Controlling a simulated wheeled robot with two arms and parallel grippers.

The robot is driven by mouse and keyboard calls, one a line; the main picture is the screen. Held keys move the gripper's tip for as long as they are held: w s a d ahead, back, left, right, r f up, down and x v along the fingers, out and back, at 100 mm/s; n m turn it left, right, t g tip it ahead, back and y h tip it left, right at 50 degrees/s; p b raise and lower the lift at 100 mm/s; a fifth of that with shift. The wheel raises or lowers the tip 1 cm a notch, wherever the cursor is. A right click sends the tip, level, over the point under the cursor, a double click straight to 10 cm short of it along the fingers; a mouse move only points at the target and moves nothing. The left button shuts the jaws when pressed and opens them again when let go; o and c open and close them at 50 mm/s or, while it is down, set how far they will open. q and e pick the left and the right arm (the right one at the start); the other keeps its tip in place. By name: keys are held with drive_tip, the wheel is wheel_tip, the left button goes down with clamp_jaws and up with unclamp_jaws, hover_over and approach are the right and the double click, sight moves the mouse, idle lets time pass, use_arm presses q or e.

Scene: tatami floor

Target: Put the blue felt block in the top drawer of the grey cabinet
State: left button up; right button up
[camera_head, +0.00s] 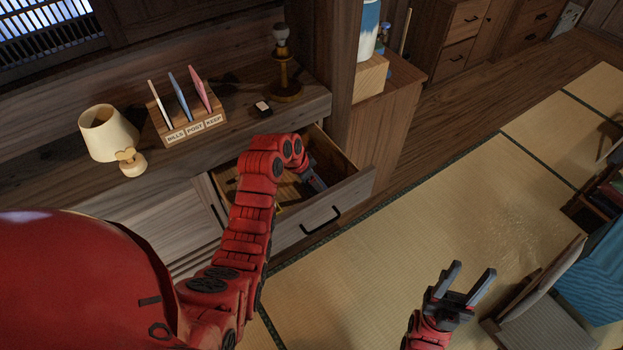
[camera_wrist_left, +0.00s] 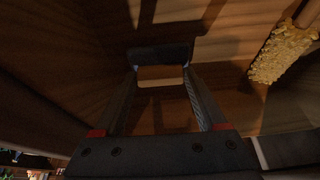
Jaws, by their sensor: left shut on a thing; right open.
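The top drawer (camera_head: 350,197) of the grey-brown wooden cabinet (camera_head: 175,220) is pulled open. My left arm reaches over it, and my left gripper (camera_head: 314,179) is down in the drawer opening, partly hidden by my arm. In the left wrist view, my left gripper (camera_wrist_left: 162,68) is shut on a dark block (camera_wrist_left: 160,54) that spans its fingertips. It is in shade, so its blue colour does not show clearly. Wooden surfaces lie beneath it. Whether the block touches the drawer floor I cannot tell. My right gripper (camera_head: 472,271) is open and empty above the tatami.
On the cabinet top stand a lamp (camera_head: 108,135), a letter rack (camera_head: 190,124), a small dark-and-white item (camera_head: 263,108) and a candlestick-like stand (camera_head: 284,70). A rough yellow thing (camera_wrist_left: 283,50) shows in the left wrist view. A chair (camera_head: 545,290) stands right of my right gripper. Open tatami lies beyond.

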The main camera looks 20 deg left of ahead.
use_arm(q)
drive_tip(key=shift+f, duration=0.3)
drive_tip(key=o, duration=1.2)
drive_tip(key=shift+f, duration=0.1)
drive_tip(key=shift+o, duration=0.2)
drive_tip(key=shift+r, duration=0.2)
drive_tip(key=b+v, duration=0.1)
drive_tip(key=v, duration=0.3)
drive_tip(key=shift+a+r, duration=0.2)
drive_tip(key=shift+r, duration=0.15)
drive_tip(key=p+v, duration=0.4)
drive_tip(key=v, duration=0.3)
drive_tip(key=shift+s, duration=0.2)
drive_tip(key=shift+r, duration=0.1)
